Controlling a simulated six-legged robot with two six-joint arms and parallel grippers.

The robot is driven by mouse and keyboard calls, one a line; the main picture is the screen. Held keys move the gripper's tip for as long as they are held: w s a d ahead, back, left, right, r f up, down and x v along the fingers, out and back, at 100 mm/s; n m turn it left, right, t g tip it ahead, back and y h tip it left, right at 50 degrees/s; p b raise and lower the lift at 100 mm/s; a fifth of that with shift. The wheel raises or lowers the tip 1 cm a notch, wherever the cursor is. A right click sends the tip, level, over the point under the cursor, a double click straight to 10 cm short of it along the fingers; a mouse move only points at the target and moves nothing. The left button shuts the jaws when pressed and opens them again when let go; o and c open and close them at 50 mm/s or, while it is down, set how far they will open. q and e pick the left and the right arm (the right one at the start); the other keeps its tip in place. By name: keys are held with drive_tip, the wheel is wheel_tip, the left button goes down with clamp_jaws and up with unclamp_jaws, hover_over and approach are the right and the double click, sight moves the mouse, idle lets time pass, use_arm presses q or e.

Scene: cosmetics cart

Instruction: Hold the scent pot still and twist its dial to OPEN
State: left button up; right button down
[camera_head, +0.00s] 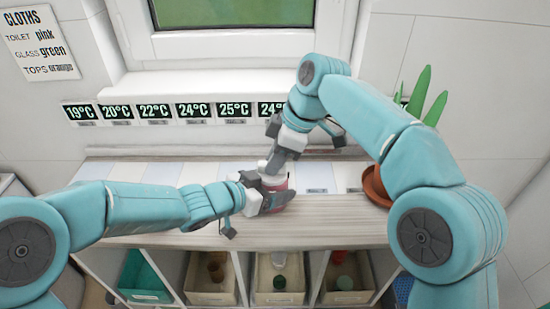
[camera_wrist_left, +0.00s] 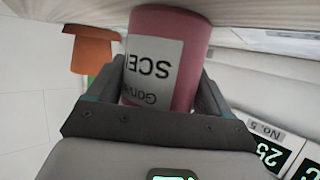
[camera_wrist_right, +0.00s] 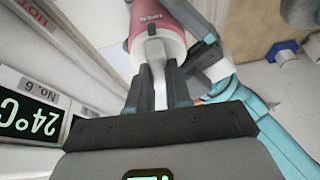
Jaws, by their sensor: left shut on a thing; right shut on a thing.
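The pink scent pot (camera_head: 283,186) stands on the wooden counter top. In the left wrist view, the pot (camera_wrist_left: 170,50) shows a white label with partly hidden letters "SCE", upside down in that picture. My left gripper (camera_head: 266,201) is shut around the pot's body from the left. My right gripper (camera_head: 273,168) reaches down from above and is shut on the pale dial on top. In the right wrist view, the dial's grip (camera_wrist_right: 153,48) sits between the fingers, above the pot's pink top (camera_wrist_right: 155,18). Small white lettering there is too blurred to read surely.
A terracotta pot (camera_head: 376,188) with a green plant stands right of the pot, near my right arm. Temperature signs (camera_head: 154,111) line the back ledge. Open cubbies with bins (camera_head: 279,298) lie below the counter. The counter left of the pot is clear.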

drive_tip(key=shift+r, duration=0.1)
drive_tip(key=c, duration=1)
unclamp_jaws()
drive_tip(key=shift+c, duration=0.2)
drive_tip(key=v, duration=0.7)
drive_tip(key=shift+r, duration=0.25)
drive_tip(key=shift+d, duration=0.1)
use_arm(q)
drive_tip(key=o, duration=1.2)
